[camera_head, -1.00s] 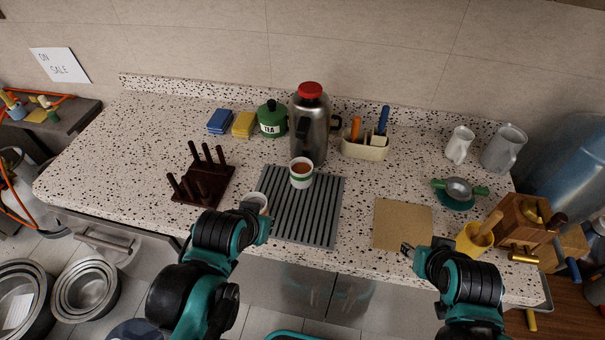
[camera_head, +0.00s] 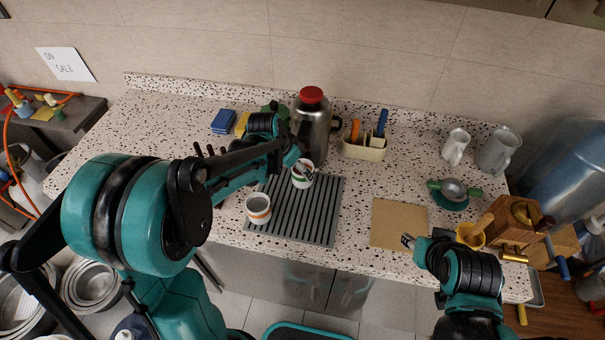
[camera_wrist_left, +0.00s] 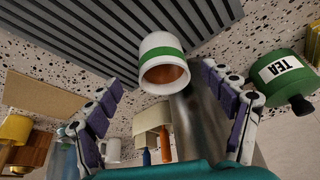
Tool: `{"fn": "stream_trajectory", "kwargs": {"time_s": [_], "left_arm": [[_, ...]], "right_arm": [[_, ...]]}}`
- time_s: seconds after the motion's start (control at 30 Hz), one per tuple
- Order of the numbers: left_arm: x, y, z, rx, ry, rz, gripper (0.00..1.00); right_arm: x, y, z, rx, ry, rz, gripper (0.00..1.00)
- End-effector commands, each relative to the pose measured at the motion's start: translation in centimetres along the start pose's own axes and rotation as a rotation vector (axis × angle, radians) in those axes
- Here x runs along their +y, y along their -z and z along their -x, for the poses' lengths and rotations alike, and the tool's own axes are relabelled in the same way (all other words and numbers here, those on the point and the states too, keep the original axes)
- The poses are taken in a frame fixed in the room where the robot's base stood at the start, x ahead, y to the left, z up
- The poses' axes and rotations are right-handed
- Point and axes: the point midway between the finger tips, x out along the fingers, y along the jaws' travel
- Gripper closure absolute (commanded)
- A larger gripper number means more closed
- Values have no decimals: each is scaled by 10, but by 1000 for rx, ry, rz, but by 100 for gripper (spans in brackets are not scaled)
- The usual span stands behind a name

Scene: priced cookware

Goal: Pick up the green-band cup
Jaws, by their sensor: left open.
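The green-band cup (camera_head: 302,181) is white with a green stripe and a brown inside, and it stands on the grey ribbed mat (camera_head: 326,225). In the left wrist view the cup (camera_wrist_left: 162,60) lies ahead between the two spread fingers, with no clear contact. My left gripper (camera_head: 304,168) is open at the cup and hides part of it in the head view; it also shows in the left wrist view (camera_wrist_left: 163,88). My right gripper (camera_head: 408,240) hovers near the tan board at the front edge; its jaw state is unclear.
An orange-band cup (camera_head: 258,208) stands at the mat's left edge. A tall steel flask (camera_head: 313,130) with a red lid is close behind the green-band cup. The green tea canister (camera_wrist_left: 282,72) is beside the flask. The tan board (camera_head: 398,222) is bare.

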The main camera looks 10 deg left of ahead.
Motion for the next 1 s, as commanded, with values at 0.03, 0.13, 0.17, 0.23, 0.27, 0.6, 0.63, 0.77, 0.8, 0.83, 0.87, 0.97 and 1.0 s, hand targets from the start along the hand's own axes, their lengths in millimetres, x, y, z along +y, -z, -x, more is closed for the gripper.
{"fn": "stream_trajectory", "kwargs": {"time_s": [0.03, 0.13, 0.17, 0.23, 0.27, 0.6, 0.63, 0.77, 0.8, 0.83, 0.87, 0.97, 1.0], "left_arm": [[0, 0, -6, -1, -2, -3, 17], [0, 0, -18, -1, -2, -3, 17], [0, -1, -22, -1, -2, -3, 17], [-1, 0, -28, -1, -1, -2, 17], [-1, -1, -30, -1, -1, -2, 17], [-2, -3, -76, 0, 0, -2, 17], [-2, -3, -78, 0, 0, -2, 17], [-2, -3, -78, 0, 0, -1, 17], [-2, -3, -78, 0, 0, -1, 17], [-2, -3, -78, 0, 0, -1, 17], [-2, -3, -78, 0, 0, -1, 20], [-2, -3, -77, 0, 0, -1, 46], [-2, -3, -77, 0, 0, -1, 57]], "right_arm": [[0, -1, -2, 0, 0, 0, 60], [0, -4, -5, 0, 0, 0, 60], [0, -4, -6, 0, 0, 0, 60], [0, -6, -8, 0, 0, 0, 60], [0, -6, -8, 0, 0, 0, 60], [0, -16, -22, 0, 0, 0, 60], [0, -16, -23, 0, 0, 0, 60], [0, -16, -22, 0, 0, 0, 60], [0, -16, -22, 0, 0, 0, 60], [0, -16, -22, 0, 0, 0, 60], [0, -16, -22, 0, 0, 0, 60], [0, -16, -22, 0, 0, 0, 60], [0, -16, -22, 0, 0, 0, 60]]}}
